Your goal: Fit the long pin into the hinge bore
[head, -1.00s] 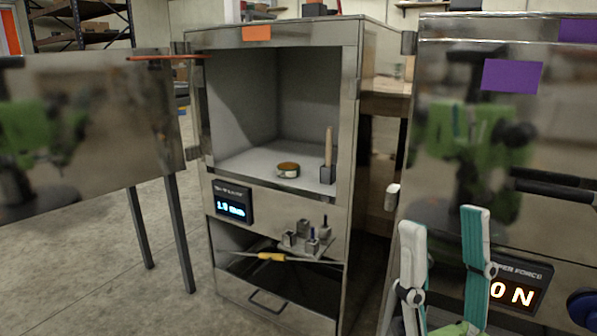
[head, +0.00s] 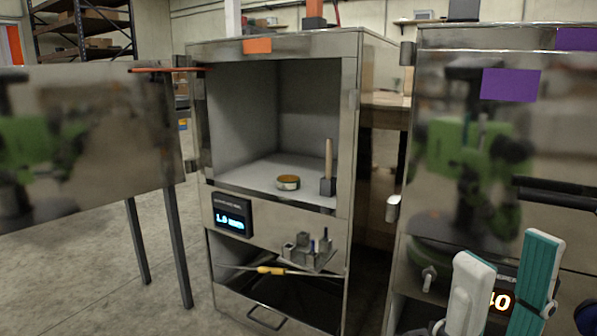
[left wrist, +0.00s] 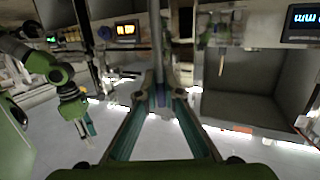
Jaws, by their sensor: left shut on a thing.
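In the left wrist view my left gripper (left wrist: 160,97) is shut on a long grey rod (left wrist: 157,50), which looks like the long pin and points up the picture. The left gripper is outside the head view. My right gripper (head: 503,280) is at the lower right of the head view, its teal-padded fingers apart with nothing seen between them. A hinge knuckle (head: 407,53) shows at the upper left edge of the right-hand cabinet. Another hinge (head: 193,160) joins the left door to the middle cabinet. I cannot tell which holds the bore.
Below are small metal blocks (head: 309,250) and a yellow-handled tool (head: 271,270). The open door (head: 85,140) reaches left. Black handles (head: 556,190) stick out at right.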

